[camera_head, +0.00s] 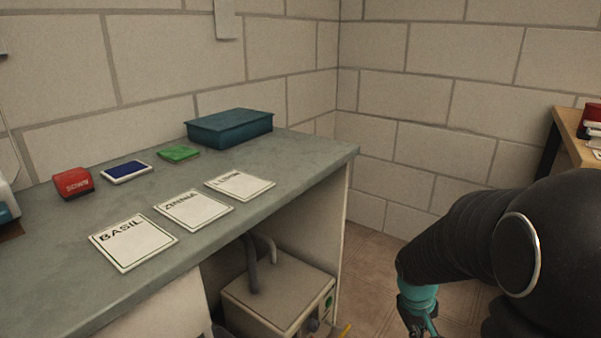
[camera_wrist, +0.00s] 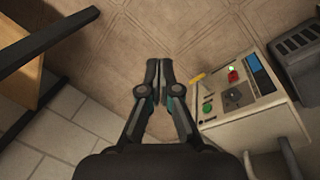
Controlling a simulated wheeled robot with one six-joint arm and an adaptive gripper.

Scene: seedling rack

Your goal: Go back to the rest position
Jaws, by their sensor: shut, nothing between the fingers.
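My gripper (camera_wrist: 159,72) points down over the tiled floor in the wrist view. Its two fingers are together and nothing is between them. In the head view my gripper (camera_head: 420,325) shows only in part at the bottom edge, to the right of the grey bench (camera_head: 330,152) and below its top. My dark arm fills the lower right of that view. The gripper touches nothing that I can see.
On the bench lie cards marked BASIL (camera_head: 133,242), ZINNIA (camera_head: 193,210) and a third (camera_head: 240,185), with a red block (camera_head: 73,184), blue pad (camera_head: 127,171), green packet (camera_head: 178,153) and teal box (camera_head: 230,128). A beige machine (camera_head: 280,300) stands underneath. A wooden table (camera_head: 570,135) is at right.

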